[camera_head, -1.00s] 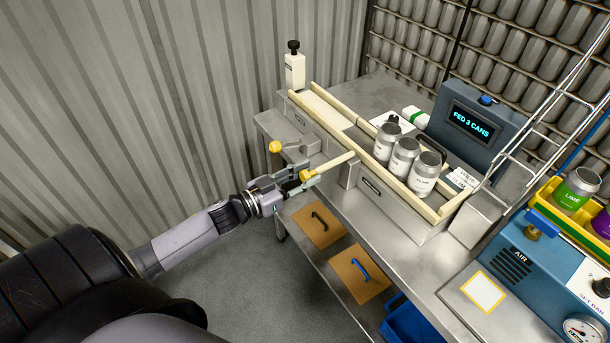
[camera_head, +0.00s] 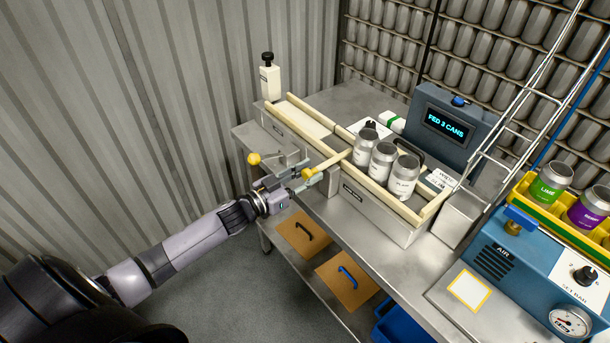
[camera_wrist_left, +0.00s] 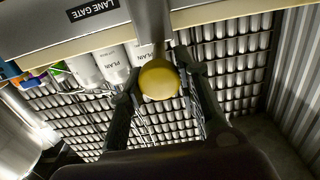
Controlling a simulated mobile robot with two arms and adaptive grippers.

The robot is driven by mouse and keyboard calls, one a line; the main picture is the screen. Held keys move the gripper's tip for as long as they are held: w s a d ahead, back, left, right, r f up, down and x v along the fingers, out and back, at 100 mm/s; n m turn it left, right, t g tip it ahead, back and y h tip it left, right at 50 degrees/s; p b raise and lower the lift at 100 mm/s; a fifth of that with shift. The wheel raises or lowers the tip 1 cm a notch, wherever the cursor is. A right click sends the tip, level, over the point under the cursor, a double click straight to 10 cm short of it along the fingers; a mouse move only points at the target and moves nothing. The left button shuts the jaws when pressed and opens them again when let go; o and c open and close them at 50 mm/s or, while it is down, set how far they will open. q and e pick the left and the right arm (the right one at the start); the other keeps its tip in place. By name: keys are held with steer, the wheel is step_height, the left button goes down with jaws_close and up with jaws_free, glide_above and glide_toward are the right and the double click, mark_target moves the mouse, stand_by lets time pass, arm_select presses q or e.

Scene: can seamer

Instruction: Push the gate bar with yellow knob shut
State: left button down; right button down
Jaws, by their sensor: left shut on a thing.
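The gate bar (camera_head: 332,162) is a pale rod with a yellow knob (camera_head: 308,173) on its near end. It reaches through the lane's near wall beside the label LANE GATE, and its far end shows close to the first can. Whether it touches that can I cannot tell. My left gripper (camera_head: 300,179) is shut on the yellow knob. In the left wrist view the knob (camera_wrist_left: 159,80) sits between the two fingers, with the bar running on toward the lane wall. My right gripper is not in view.
Three silver cans (camera_head: 382,161) stand in the lane. A second yellow knob (camera_head: 254,159) on a lever sits left of my gripper. The screen (camera_head: 448,124) reads FED 3 CANS. A blue air unit (camera_head: 520,255) stands at the right.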

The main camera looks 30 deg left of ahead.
arm_select(q)
steer(key=c, duration=1.2)
jaws_free()
steer(key=v, duration=1.2)
steer(key=shift+f, duration=0.1)
